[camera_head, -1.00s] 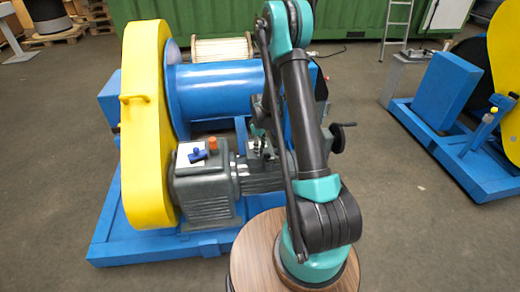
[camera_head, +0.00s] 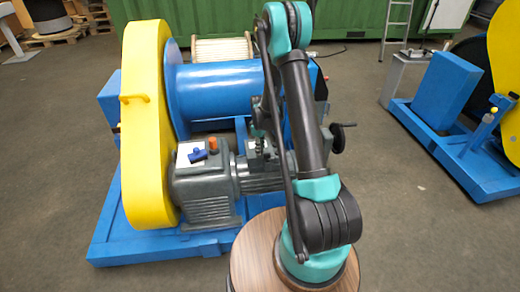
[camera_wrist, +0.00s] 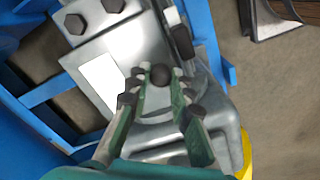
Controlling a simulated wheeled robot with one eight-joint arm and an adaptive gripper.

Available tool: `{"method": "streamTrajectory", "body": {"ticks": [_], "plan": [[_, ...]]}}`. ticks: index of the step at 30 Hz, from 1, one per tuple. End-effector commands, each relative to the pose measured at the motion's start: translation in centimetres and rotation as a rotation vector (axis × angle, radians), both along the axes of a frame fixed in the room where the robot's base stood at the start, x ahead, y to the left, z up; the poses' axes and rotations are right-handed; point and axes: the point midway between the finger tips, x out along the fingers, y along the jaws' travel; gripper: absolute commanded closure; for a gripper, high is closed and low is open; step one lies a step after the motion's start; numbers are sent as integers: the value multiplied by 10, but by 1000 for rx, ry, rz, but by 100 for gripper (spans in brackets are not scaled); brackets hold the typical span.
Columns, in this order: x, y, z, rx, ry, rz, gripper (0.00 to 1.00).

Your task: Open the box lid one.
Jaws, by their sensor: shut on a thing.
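In the wrist view my gripper (camera_wrist: 160,72) has its green, dark-jointed fingers on both sides of a small dark round knob (camera_wrist: 161,77), shut on it. The knob sits over a grey metal housing (camera_wrist: 190,136). A grey plate with dark bolt heads and a white patch (camera_wrist: 104,82) lies beside it. I cannot tell where the lid's edge runs, and no open gap shows. In the head view my gripper (camera_head: 258,132) is small, partly hidden by my arm, and above the grey motor unit (camera_head: 203,194).
The motor unit stands on a blue frame (camera_head: 123,243) beside a yellow chain guard (camera_head: 146,125) and a blue drum (camera_head: 215,92). A black handwheel (camera_head: 338,138) is right of my arm. Another blue and yellow machine (camera_head: 447,90) is at the right. Open floor lies between.

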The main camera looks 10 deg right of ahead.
Motion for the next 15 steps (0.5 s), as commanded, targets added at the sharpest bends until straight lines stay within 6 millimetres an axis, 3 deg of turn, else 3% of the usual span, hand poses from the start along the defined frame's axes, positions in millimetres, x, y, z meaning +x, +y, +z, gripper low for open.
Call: {"method": "streamTrajectory", "body": {"ticks": [8,15], "plan": [[2,0,5,1,-1,0,100],[11,0,22,0,-3,0,100]]}}
